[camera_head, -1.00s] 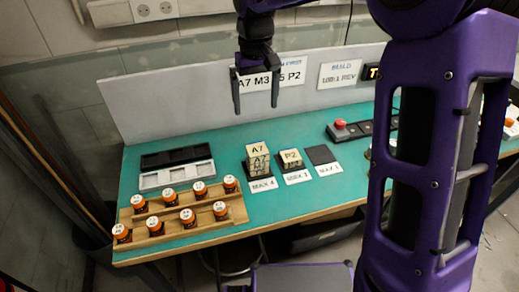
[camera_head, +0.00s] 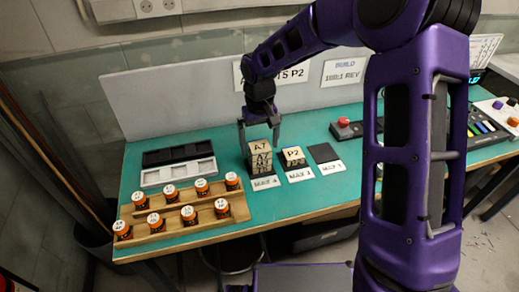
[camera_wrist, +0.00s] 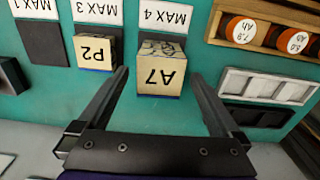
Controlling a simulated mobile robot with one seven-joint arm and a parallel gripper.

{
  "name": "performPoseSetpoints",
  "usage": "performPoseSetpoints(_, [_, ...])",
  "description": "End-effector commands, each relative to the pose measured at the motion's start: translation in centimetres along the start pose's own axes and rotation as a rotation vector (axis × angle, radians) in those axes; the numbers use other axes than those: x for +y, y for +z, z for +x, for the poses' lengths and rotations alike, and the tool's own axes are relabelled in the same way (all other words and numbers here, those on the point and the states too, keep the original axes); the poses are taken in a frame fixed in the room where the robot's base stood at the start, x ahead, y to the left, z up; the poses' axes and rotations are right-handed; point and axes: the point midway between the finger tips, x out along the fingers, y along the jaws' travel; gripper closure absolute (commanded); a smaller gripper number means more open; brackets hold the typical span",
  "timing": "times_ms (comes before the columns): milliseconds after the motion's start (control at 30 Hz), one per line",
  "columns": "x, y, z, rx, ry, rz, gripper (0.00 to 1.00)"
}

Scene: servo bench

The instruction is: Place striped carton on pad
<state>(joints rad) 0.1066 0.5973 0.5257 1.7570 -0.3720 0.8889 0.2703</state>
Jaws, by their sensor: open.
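A stack of tan cartons topped by one marked A7 (camera_head: 260,149) stands on a dark pad behind the MAX 4 card. In the wrist view, the A7 carton (camera_wrist: 160,78) has a dark band along one edge. A shorter stack topped by a P2 carton (camera_head: 292,154) stands to its right, also in the wrist view (camera_wrist: 95,52). The dark pad at MAX 1 (camera_head: 323,152) is bare. I cannot tell which carton is meant by striped. My gripper (camera_head: 259,145) is open and empty, fingers down, just above the A7 stack; its fingers (camera_wrist: 160,74) flank that stack in the wrist view.
A red button box (camera_head: 345,128) is at the right. The back panel (camera_head: 180,102) rises close behind the gripper.

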Motion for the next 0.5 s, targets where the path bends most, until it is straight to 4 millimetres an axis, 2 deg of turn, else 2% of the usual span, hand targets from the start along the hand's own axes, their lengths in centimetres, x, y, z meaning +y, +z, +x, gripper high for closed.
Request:
performPoseSetpoints(267, [0.00, -0.03, 0.36, 0.002, 0.000, 0.000, 0.00])
performPoseSetpoints(500, [0.01, -0.02, 0.34, 0.001, 0.000, 0.000, 0.43])
